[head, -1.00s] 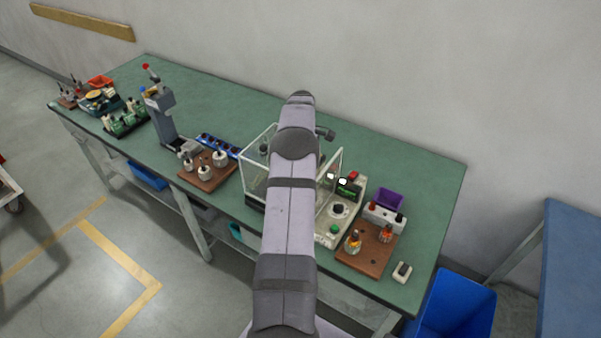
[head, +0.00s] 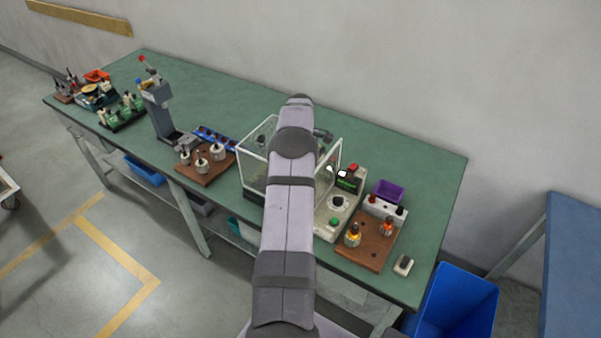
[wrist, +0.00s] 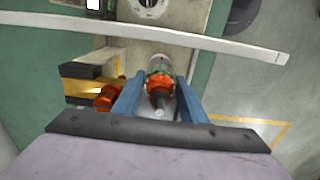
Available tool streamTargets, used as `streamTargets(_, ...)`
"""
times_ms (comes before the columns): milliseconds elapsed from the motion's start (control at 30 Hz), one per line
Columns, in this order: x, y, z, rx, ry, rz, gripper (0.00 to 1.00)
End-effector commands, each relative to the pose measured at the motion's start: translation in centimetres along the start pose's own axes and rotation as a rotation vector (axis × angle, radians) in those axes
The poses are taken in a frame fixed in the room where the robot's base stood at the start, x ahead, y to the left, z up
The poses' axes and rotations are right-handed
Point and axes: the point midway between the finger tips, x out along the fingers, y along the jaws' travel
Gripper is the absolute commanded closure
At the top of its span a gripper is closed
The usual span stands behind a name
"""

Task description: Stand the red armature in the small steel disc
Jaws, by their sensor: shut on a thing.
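My gripper (wrist: 158,84) shows in the wrist view as two blue fingers. It is shut on an orange-red armature (wrist: 160,79) with a dark cone at the end nearer the camera. A pale round part (wrist: 158,62) shows just beyond the armature; I cannot tell whether it belongs to it or is the small steel disc. In the head view my own arm hides the gripper and the held armature. I cannot make out the small steel disc for certain there.
A glass-walled case (head: 255,160) stands beside my arm, its walls upright. Right of it are a machine with a dial (head: 338,204) and a brown board (head: 352,256) with yellow and orange parts. A left brown board (head: 197,178) holds silver cylinders. The back right bench top is clear.

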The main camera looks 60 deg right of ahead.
Motion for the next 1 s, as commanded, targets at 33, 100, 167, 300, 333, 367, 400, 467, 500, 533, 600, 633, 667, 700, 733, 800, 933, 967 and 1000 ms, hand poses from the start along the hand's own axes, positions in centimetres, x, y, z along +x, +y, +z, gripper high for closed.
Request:
streamTargets(33,-0.1,0.1,0.0,0.000,0.001,0.002,0.95)
streamTargets(100,-0.1,0.0,0.0,0.000,0.001,0.001,0.95)
streamTargets(167,0.0,0.0,0.0,0.000,0.001,0.001,0.95)
streamTargets(300,0.3,0.0,0.0,0.000,0.001,0.001,0.95)
streamTargets(333,0.3,0.0,0.0,0.000,0.001,0.001,0.95)
streamTargets(367,0.4,0.0,0.0,0.000,0.001,0.001,0.95)
streamTargets(400,0.5,0.0,0.0,0.000,0.001,0.001,0.95)
streamTargets(467,0.7,0.0,0.0,0.000,0.001,0.001,0.95)
streamTargets(500,0.8,0.0,0.0,0.000,0.001,0.001,0.95)
streamTargets(533,0.8,0.0,0.0,0.000,0.001,0.001,0.95)
streamTargets(600,1.0,0.0,0.0,0.000,0.001,0.001,0.95)
streamTargets(633,1.0,0.0,0.0,0.000,0.001,0.001,0.95)
streamTargets(667,1.1,0.0,0.0,0.000,0.001,0.001,0.95)
streamTargets(700,1.2,0.0,0.0,0.000,0.001,0.001,0.95)
streamTargets(733,1.3,0.0,0.0,0.000,0.001,0.001,0.95)
streamTargets(800,1.4,0.0,0.0,0.000,0.001,0.001,0.95)
streamTargets(933,1.7,0.0,0.0,0.000,0.001,0.001,0.95)
streamTargets(967,1.8,0.0,0.0,0.000,0.001,0.001,0.95)
streamTargets(1000,1.9,0.0,0.0,0.000,0.001,0.001,0.95)
